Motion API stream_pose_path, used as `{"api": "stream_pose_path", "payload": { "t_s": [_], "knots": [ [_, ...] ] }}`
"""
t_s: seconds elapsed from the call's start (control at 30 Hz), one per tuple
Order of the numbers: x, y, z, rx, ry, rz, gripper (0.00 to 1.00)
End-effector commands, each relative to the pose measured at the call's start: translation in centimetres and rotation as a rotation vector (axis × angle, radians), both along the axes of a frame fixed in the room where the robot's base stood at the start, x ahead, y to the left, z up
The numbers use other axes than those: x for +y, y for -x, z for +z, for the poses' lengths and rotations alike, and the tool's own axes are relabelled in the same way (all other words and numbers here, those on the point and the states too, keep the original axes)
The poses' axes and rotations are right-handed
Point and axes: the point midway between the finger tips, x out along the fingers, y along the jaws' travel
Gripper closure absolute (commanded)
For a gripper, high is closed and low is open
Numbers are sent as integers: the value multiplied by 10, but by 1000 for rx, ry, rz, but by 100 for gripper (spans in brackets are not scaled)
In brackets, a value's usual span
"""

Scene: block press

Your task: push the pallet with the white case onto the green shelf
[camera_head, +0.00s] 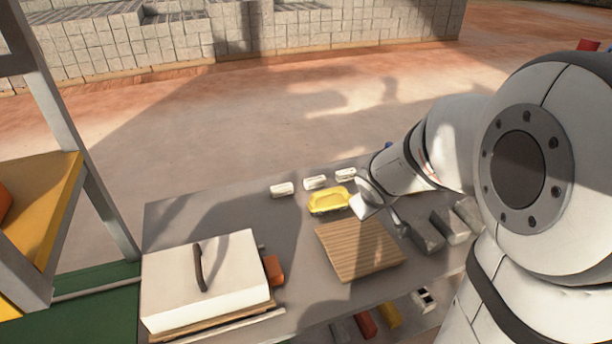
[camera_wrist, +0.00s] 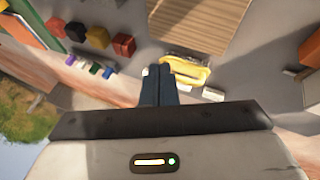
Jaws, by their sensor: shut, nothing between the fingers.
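The white case (camera_head: 205,275), a flat box with a dark handle, stands at the table's front left. It rests on a wooden pallet (camera_head: 180,334), of which only a thin front edge shows. The green shelf (camera_head: 85,308) is the low level of the rack just left of the table, close to the case's left side. My gripper (camera_wrist: 160,72) is shut and empty in the wrist view. It is over the far part of the table beside the yellow holder (camera_wrist: 187,68), well right of and behind the case. The fingertips are hard to make out in the head view.
A bare slatted wooden board (camera_head: 358,249) lies mid-table, with the yellow holder (camera_head: 329,201) behind it. Small white blocks (camera_head: 315,182) line the far edge. An orange block (camera_head: 273,269) is against the case's right side. Grey blocks (camera_head: 428,237) stand at right. The rack's post (camera_head: 112,222) rises at left.

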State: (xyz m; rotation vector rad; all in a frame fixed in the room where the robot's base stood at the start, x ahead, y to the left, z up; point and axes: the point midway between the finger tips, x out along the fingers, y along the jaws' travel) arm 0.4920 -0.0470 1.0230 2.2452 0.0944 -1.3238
Motion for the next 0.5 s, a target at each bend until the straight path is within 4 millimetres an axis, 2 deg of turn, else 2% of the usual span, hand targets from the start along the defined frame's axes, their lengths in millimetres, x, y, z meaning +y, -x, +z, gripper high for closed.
{"api": "stream_pose_path", "payload": {
  "t_s": [0.03,0.1,0.23,0.37,0.5],
  "knots": [
    [5,-20,-4,-3,10,80,100],
    [17,-43,-18,-16,9,203,100],
    [48,-70,-52,-5,-45,445,100],
    [85,-69,-92,48,-152,678,100],
    [114,-48,-127,125,-284,868,100]
  ]
}}
